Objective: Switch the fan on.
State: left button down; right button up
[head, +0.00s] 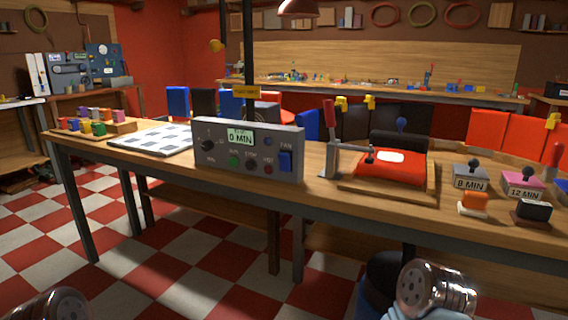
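A grey control box (248,150) stands on the front edge of the long wooden table. Its display (240,137) reads 0 MIN. A blue rocker switch (285,161) sits at the right end of its face, under the label FAN. I cannot tell which way the rocker is tipped. A black knob (208,146), a green button and other small controls are to its left. No fan is clearly visible. Metal parts of my arms show at the bottom left and bottom right, well short of the box. Neither gripper's fingers show.
A red lever clamp (329,130) and red pad (390,165) on a wooden base stand right of the box. Further right are weights marked 8 MIN (471,177) and 12 MIN (523,184). A white checked board (150,139) lies left. A dark post (249,55) rises behind.

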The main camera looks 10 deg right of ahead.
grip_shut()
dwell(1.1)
